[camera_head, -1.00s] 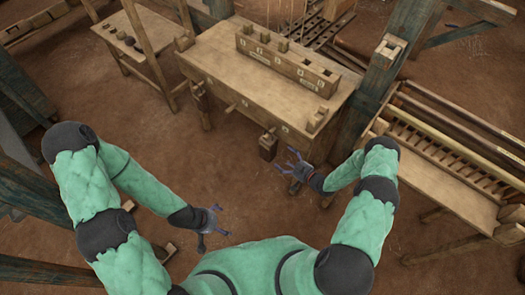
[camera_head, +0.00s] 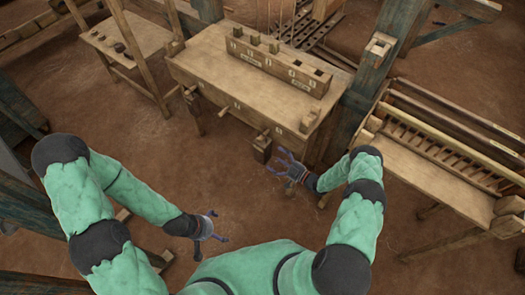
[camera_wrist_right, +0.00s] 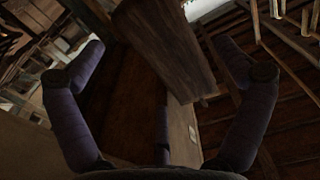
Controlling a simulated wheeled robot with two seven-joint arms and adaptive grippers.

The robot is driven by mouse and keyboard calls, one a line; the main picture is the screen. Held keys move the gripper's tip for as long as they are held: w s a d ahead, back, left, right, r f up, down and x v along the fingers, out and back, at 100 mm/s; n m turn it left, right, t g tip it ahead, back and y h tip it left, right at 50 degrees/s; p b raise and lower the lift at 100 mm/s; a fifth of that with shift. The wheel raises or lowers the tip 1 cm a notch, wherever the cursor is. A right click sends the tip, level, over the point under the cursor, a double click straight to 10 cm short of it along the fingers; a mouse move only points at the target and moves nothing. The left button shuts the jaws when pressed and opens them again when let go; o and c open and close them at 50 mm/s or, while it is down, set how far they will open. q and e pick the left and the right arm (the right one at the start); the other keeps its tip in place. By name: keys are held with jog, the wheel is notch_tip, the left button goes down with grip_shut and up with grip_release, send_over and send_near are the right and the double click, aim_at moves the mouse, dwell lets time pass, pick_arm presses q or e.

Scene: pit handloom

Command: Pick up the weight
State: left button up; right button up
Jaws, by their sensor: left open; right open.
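In the right wrist view the dark wooden block (camera_wrist_right: 165,45) fills the space between the spread fingers of the right gripper (camera_wrist_right: 162,60). Whether any finger touches it cannot be told. My left gripper (camera_head: 219,226) is open and empty, low over the floor and well away from the block.
The bench (camera_head: 215,62) carries a long slotted wooden rack (camera_head: 282,64) with several tags. A side table (camera_head: 130,35) with small dark items stands at the back left. A thick post (camera_head: 368,75) and slatted frame (camera_head: 430,150) stand to the right. Brown floor lies open at left.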

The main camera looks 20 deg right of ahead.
aim_at(270, 154)
jog(key=b+x, duration=0.2)
jog(key=x, duration=0.2)
jog(key=shift+w+a+r, duration=0.1)
jog(key=shift+w, duration=0.2)
jog(key=shift+w+a+r, duration=0.1)
jog(key=shift+w+a, duration=0.1)
jog(key=shift+w, duration=0.15)
jog(key=c, duration=1.3)
jog(key=shift+c, duration=1)
jog(key=shift+r, duration=0.1)
